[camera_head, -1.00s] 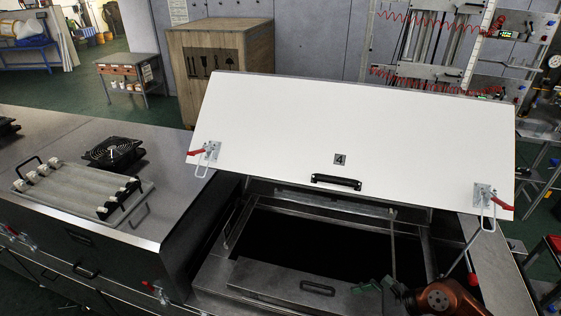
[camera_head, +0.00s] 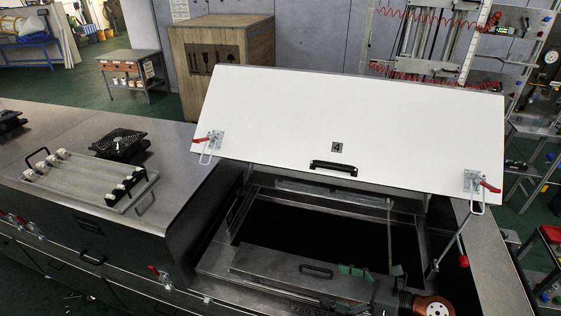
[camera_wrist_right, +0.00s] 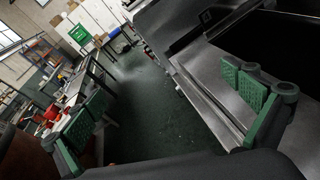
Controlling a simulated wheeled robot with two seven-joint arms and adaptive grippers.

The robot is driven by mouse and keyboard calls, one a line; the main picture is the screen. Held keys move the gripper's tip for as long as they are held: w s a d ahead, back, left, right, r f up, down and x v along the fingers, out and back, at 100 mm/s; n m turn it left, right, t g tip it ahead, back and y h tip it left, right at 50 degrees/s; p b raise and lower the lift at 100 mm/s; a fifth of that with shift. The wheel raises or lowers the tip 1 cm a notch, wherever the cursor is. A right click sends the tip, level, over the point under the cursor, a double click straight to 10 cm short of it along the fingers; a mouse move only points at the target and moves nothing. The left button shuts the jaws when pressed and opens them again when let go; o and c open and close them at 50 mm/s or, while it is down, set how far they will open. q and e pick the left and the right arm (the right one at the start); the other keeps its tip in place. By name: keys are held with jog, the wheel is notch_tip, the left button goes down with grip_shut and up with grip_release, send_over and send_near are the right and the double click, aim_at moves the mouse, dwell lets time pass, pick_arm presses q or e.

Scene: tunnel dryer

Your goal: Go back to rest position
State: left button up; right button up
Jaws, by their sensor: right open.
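My right gripper (camera_head: 373,274) is at the bottom of the head view, in front of the open dryer hatch, with its green-padded fingers apart and nothing between them. The right wrist view shows both green fingers (camera_wrist_right: 165,108) wide apart, with the floor between them. The white lid (camera_head: 345,120) marked 4 is tilted up over the dark opening (camera_head: 325,232), and the gripper is apart from the lid's black handle (camera_head: 333,168). My left gripper is in neither view.
The inner panel with a handle (camera_head: 316,270) lies at the front of the opening. To the left, a rack with white rollers (camera_head: 88,180) and a black fan (camera_head: 120,143) sit on the closed dryer top. A wooden crate (camera_head: 222,60) stands behind. Shelving (camera_head: 545,250) is at the right.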

jog(key=w+d+r+m+t+h, duration=0.1)
jog(key=w+d+r+m+t, duration=0.5)
jog(key=m+t, duration=0.45)
jog(key=w+d+m+t+h, duration=0.1)
jog(key=d+m+t+h, duration=0.1)
jog(key=d+m+h, duration=0.85)
jog(key=s+d+f+m+g+h, duration=0.2)
jog(key=d+f+m+h, duration=0.1)
jog(key=d+f+m, duration=0.3)
jog(key=s+d+f+m+g+h, duration=0.2)
jog(key=d+f+m+g+h, duration=0.1)
jog(key=f+m, duration=0.5)
jog(key=s+d+f+m+g, duration=0.1)
jog(key=s+f+m+g, duration=0.45)
jog(key=s+f, duration=0.55)
jog(key=s+a+f+m+g+y, duration=0.3)
jog(key=s+a+f+m+g, duration=0.25)
jog(key=s+f, duration=0.55)
notch_tip(320, 180, down, 32)
jog(key=s+a+r+n+g+b, duration=0.1)
jog(key=s+n+b, duration=0.1)
jog(key=s+b, duration=0.1)
jog(key=s+f+g+b, duration=0.1)
jog(key=s+f+b, duration=0.1)
jog(key=s+f, duration=1.7)
jog(key=shift+f, duration=0.65)
